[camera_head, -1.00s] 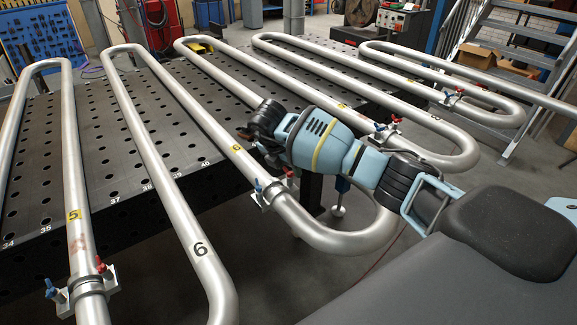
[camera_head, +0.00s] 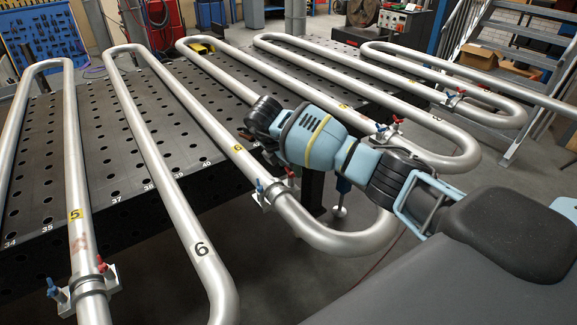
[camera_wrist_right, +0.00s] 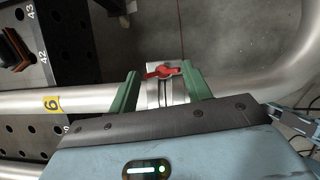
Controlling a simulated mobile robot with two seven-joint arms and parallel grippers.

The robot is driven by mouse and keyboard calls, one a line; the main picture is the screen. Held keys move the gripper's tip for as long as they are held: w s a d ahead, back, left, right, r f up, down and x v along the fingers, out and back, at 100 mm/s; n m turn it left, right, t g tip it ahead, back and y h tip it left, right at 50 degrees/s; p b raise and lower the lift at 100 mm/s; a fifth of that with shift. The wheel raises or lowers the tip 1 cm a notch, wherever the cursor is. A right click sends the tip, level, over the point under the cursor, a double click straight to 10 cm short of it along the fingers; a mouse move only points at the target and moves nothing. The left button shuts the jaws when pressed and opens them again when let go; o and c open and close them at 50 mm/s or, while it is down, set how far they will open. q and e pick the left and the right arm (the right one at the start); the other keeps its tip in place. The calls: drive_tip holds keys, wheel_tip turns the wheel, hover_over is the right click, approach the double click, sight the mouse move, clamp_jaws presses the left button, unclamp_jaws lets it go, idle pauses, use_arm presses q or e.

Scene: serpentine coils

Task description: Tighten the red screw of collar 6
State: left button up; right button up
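Collar 6 (camera_head: 272,197) clamps the silver pipe just right of the yellow 6 label (camera_head: 237,148). Its red screw (camera_head: 289,171) and blue screw (camera_head: 260,187) stand up from it. In the right wrist view the red screw (camera_wrist_right: 163,72) has a winged head lying nearly level across the collar (camera_wrist_right: 166,93). My right gripper (camera_wrist_right: 160,70) is open, one green finger on each side of the red screw, with gaps visible; whether the fingertips reach its height I cannot tell. In the head view my right arm hides its fingers. My left gripper is not in view.
The pipe's bend (camera_head: 345,240) lies right of collar 6. Collar 5 (camera_head: 88,285), with its own screws, is at the lower left, and another collar (camera_head: 384,132) is further back. The perforated black table (camera_head: 112,150) lies beneath the coils.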

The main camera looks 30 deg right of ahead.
drive_tip(key=o, duration=0.4)
drive_tip(key=shift+r, duration=0.2)
drive_tip(key=shift+c, duration=0.2)
drive_tip(key=shift+f, duration=0.15)
drive_tip(key=v, duration=0.8)
drive_tip(key=shift+s+f, duration=0.1)
drive_tip(key=shift+f, duration=0.05)
